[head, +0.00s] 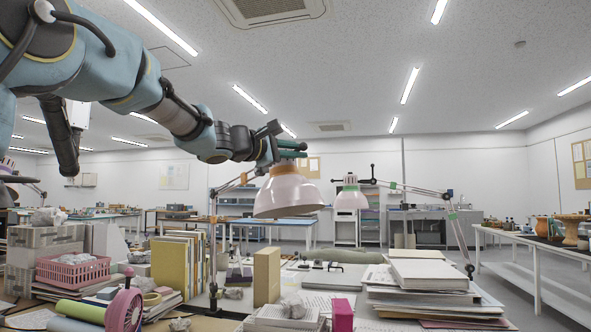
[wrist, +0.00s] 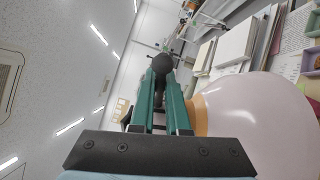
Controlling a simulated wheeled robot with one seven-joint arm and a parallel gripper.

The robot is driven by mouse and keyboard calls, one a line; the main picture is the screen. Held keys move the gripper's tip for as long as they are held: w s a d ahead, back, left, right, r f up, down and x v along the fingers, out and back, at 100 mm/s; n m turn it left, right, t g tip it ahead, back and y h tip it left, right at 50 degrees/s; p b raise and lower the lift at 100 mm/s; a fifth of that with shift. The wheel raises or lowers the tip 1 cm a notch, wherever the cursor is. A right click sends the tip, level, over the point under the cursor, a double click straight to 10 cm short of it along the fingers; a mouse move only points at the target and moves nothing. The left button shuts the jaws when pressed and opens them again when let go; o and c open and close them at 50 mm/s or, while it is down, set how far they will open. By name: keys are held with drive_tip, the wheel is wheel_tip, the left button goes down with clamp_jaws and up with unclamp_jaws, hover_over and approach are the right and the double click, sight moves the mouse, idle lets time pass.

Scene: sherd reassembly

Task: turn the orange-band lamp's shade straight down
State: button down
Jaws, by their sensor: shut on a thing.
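The orange-band lamp's shade (head: 287,194) is a pale pink-white bell with an orange band (head: 279,170) at its neck. Its mouth faces mostly down, tilted slightly toward the right. The shade fills the lower right of the wrist view (wrist: 265,125), its orange band beside the fingers. My gripper (head: 291,149) is at the top of the shade. Its teal fingers (wrist: 163,80) are closed around a dark part at the lamp's head, with a dark round knob (wrist: 164,63) at their tips. The exact grip is partly hidden. The lamp's jointed arm (head: 229,188) runs down left.
A similar lamp with green bands (head: 350,197) stands to the right, its shade apart from the first. Below are upright folders (head: 178,262), a tan box (head: 267,275), stacked books (head: 430,274), a pink basket (head: 73,268) and a pink wheel-like object (head: 124,310).

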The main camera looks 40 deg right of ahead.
sight(298, 177)
drive_tip(key=shift+s+f+m+b, duration=0.15)
drive_tip(key=shift+f+m+b, duration=0.6)
drive_tip(key=shift+b, duration=1.05)
drive_tip(key=shift+s+f+m+b, duration=0.1)
drive_tip(key=shift+f+m+b, duration=0.6)
drive_tip(key=shift+b, duration=1.05)
drive_tip(key=shift+f+b, duration=0.1)
drive_tip(key=shift+b, duration=0.2)
drive_tip(key=c, duration=0.9)
unclamp_jaws()
drive_tip(key=shift+a, duration=0.1)
drive_tip(key=a+b, duration=0.1)
drive_tip(key=a, duration=0.2)
drive_tip(key=a+b, duration=0.1)
drive_tip(key=a, duration=0.3)
drive_tip(key=a+b, duration=0.1)
drive_tip(key=a, duration=0.2)
drive_tip(key=shift+a+f, duration=0.35)
